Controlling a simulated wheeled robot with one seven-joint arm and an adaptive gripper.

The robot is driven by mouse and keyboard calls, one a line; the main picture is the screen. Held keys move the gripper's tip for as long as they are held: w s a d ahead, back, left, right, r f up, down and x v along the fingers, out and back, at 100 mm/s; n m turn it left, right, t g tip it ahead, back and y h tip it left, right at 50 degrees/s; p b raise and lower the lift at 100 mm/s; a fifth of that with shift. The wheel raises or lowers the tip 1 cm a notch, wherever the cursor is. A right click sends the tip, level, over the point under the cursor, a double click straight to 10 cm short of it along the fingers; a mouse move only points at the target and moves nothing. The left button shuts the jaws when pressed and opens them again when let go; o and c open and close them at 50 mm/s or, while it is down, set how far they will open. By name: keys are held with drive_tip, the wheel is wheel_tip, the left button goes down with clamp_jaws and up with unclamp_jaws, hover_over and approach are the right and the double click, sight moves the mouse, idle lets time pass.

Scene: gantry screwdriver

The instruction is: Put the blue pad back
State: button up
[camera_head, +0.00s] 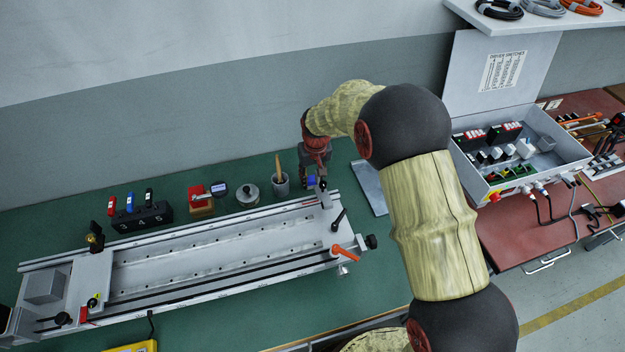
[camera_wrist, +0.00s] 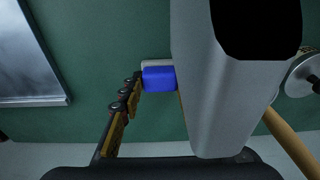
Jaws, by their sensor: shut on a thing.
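The blue pad (camera_head: 311,180) is at my gripper (camera_head: 316,184), beyond the back edge of the grey rail fixture near its right end. In the wrist view the blue pad (camera_wrist: 160,78) sits at the tip of one finger, with a pale strip along its far side. My gripper (camera_wrist: 157,84) is shut on the pad. Whether the pad touches the bench cannot be told.
A cup with a wooden handle (camera_head: 281,184) stands just left of my gripper. A round tin (camera_head: 248,195), a red-and-yellow block (camera_head: 200,200) and a black holder (camera_head: 143,217) line the back. A grey plate (camera_head: 369,186) lies to the right. The rail fixture (camera_head: 200,262) fills the front.

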drive_tip(key=shift+f, duration=0.1)
drive_tip(key=o, duration=0.9)
drive_tip(key=shift+o, duration=0.6)
wheel_tip(320, 180, up, 12)
drive_tip(key=s+p, duration=0.2)
drive_tip(key=p, duration=0.2)
drive_tip(key=s+d+r+m+t, duration=0.1)
drive_tip(key=s+d+r, duration=0.4)
drive_tip(key=r, duration=0.4)
drive_tip(key=s+d+r+t, duration=0.1)
drive_tip(key=s+d+r, duration=0.2)
drive_tip(key=s+r, duration=0.5)
drive_tip(key=s+d+r+t, duration=0.1)
drive_tip(key=s+d+r, duration=0.1)
drive_tip(key=s, duration=0.8)
drive_tip(key=s+d+r+m+t, duration=0.1)
drive_tip(key=s+d+r, duration=0.1)
drive_tip(key=s, duration=0.9)
drive_tip(key=shift+d, duration=0.65)
